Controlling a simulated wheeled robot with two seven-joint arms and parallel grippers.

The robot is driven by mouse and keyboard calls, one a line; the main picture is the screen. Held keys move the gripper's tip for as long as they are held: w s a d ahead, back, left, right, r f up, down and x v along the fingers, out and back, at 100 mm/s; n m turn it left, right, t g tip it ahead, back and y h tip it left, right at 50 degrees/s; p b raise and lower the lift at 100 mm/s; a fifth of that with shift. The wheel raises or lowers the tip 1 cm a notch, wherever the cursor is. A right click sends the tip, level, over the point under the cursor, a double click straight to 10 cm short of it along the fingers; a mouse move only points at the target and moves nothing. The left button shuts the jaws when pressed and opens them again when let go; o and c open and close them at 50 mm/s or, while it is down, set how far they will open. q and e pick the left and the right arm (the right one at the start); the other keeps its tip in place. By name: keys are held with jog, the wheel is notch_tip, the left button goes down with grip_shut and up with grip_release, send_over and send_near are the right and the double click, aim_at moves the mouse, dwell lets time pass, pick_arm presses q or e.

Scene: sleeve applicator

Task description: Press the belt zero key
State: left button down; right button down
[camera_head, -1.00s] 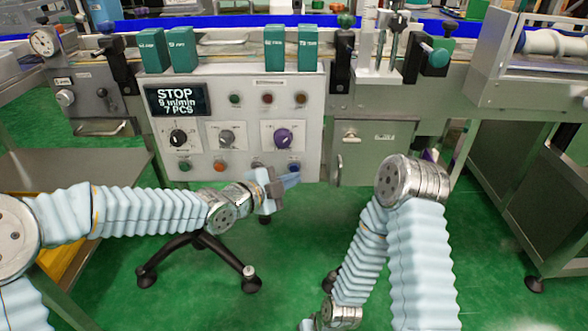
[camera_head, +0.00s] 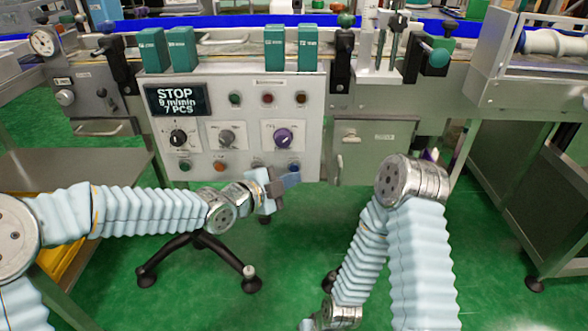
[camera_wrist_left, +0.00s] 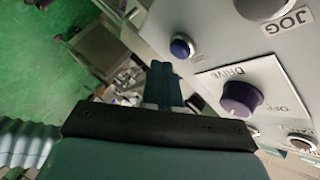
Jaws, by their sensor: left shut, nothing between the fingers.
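The control panel (camera_head: 245,110) is a pale upright plate with a dark display (camera_head: 175,100) reading STOP and 7 PCS. Its bottom row holds a green key (camera_head: 184,166), an orange key (camera_head: 219,166) and a blue key (camera_head: 294,166); another key there is partly hidden. I cannot read which is the belt zero key. My left gripper (camera_head: 287,182) is shut and empty, just below and in front of the blue key. In the left wrist view its fingers (camera_wrist_left: 163,84) lie near the blue key (camera_wrist_left: 182,46); contact is not visible.
A purple DRIVE knob (camera_head: 283,138) sits above the blue key. It also shows in the left wrist view (camera_wrist_left: 241,98). A grey cabinet (camera_head: 375,152) stands right of the panel, and a metal table (camera_head: 80,165) stands at left.

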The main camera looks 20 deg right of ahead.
dwell(0.7)
pick_arm(q)
jog(key=shift+w+d, duration=0.15)
jog(key=shift+w, duration=0.25)
jog(key=shift+w+d, duration=0.1)
jog(key=shift+w, duration=0.3)
dwell(0.5)
jog(key=shift+s+a+b, duration=0.25)
jog(key=shift+s+b, duration=0.55)
jog(key=shift+b, duration=0.1)
